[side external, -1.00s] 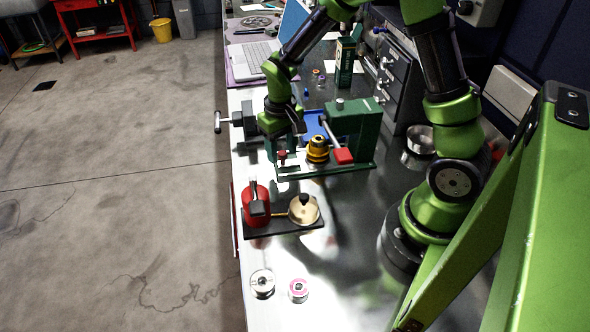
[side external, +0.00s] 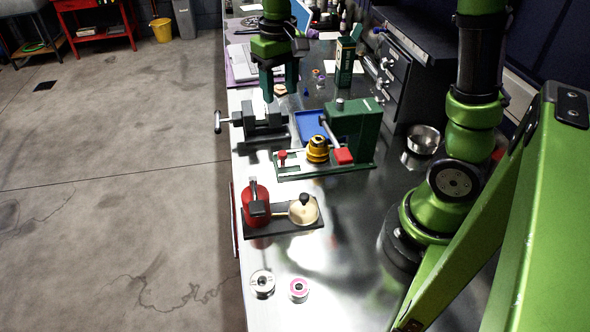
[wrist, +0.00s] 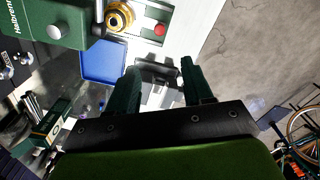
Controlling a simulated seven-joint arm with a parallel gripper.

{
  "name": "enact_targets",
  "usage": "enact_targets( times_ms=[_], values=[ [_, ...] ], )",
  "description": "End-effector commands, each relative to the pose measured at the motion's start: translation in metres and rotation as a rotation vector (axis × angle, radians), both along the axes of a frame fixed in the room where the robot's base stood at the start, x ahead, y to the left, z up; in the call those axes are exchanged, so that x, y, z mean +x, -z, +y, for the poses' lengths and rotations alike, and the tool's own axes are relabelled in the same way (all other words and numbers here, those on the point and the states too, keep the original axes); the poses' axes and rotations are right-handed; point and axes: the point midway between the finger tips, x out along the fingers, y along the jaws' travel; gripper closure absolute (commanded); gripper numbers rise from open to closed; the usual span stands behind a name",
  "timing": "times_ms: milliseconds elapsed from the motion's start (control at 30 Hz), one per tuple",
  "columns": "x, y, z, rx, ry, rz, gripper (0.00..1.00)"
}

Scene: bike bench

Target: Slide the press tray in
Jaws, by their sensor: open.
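The green press (side external: 352,135) stands on the bench with its red-ended lever (side external: 343,156) angled down to the front. Its pale press tray (side external: 293,166) extends left from the press body, with a red knob (side external: 282,155) near its left end. A yellow and black round part (side external: 317,149) sits upright on the tray. In the wrist view the red knob (wrist: 160,29) and the yellow part (wrist: 118,18) show at the top. My gripper (side external: 279,92) is open and empty, raised behind the press and apart from the tray. Its two fingers (wrist: 157,72) point over the vise.
A grey vise (side external: 262,118) sits at the bench's left edge, behind the press. A blue tray (side external: 309,122) lies beside it. A red device on a black base (side external: 256,207) stands in front. A metal bowl (side external: 423,139) is at the right.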

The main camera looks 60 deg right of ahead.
Motion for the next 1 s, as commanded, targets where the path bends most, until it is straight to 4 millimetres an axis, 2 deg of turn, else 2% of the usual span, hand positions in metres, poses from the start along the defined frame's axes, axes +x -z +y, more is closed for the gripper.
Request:
enact_targets(
  times_ms=[367,467,600,733,867,1000],
  values=[
    [0.000,-0.002,-0.002,0.000,0.002,0.001,0.49],
    [0.000,-0.001,-0.002,0.000,-0.111,0.001,0.49],
    [0.000,-0.001,-0.002,0.000,-0.371,0.002,0.49],
    [0.000,-0.001,-0.001,-0.001,-0.558,0.002,0.49],
    [0.000,0.003,0.000,0.000,-0.630,0.004,0.49],
    [-0.001,0.020,-0.001,0.000,-0.634,0.007,0.49]
  ],
)
